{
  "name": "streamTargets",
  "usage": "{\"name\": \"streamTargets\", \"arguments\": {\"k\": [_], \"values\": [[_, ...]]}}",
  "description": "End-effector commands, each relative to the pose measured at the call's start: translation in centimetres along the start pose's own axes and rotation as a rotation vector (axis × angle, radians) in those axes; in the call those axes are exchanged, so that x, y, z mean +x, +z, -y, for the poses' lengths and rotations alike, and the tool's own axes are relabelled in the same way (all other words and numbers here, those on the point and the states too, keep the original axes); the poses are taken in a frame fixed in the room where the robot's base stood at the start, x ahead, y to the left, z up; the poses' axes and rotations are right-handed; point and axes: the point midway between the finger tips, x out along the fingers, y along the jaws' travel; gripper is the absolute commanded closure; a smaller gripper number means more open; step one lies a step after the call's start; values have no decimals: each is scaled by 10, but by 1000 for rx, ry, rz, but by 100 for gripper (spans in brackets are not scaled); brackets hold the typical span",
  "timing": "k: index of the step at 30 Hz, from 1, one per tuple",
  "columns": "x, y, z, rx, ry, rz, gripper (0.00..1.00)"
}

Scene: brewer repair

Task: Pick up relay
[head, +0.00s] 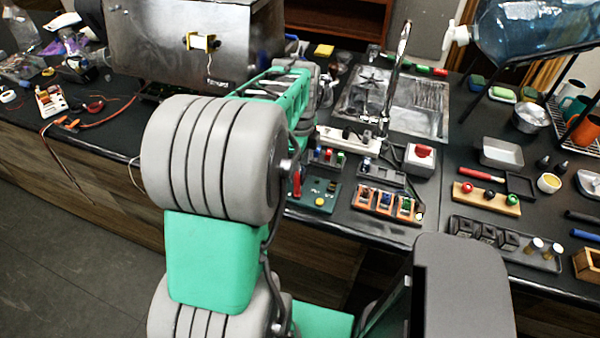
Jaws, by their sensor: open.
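My arm reaches over the bench, and its large grey joint and green links cover the middle of the view. The far end of the arm is by the back of the bench, and the gripper's fingers are hidden behind my arm. I cannot tell for sure which part is the relay. A dark rack with orange holders (388,203) carries small parts with blue, dark and green tops. Left of it, a dark holder (327,158) carries small red, blue and green parts. In front of that is a green board (318,197) with yellow buttons, partly behind my arm.
A metal brewer housing (180,45) stands at the back left. A sink (420,105) with a tall tap (398,60) is behind the parts. A box with a red button (421,158) stands right of them. A large blue bottle (530,38) lies tilted at the upper right.

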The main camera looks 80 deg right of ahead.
Motion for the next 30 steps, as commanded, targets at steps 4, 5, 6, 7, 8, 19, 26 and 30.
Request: {"name": "streamTargets", "arguments": {"k": [4,5,6,7,8,19,26,30], "values": [[0,0,0,-1,0,0,50],[0,0,0,-1,0,0,52],[0,0,0,-1,0,0,55],[0,0,0,-1,0,0,58],[0,0,0,-1,0,0,60],[0,0,0,-1,0,0,91],[0,0,0,-1,0,0,100],[0,0,0,-1,0,0,100]]}}
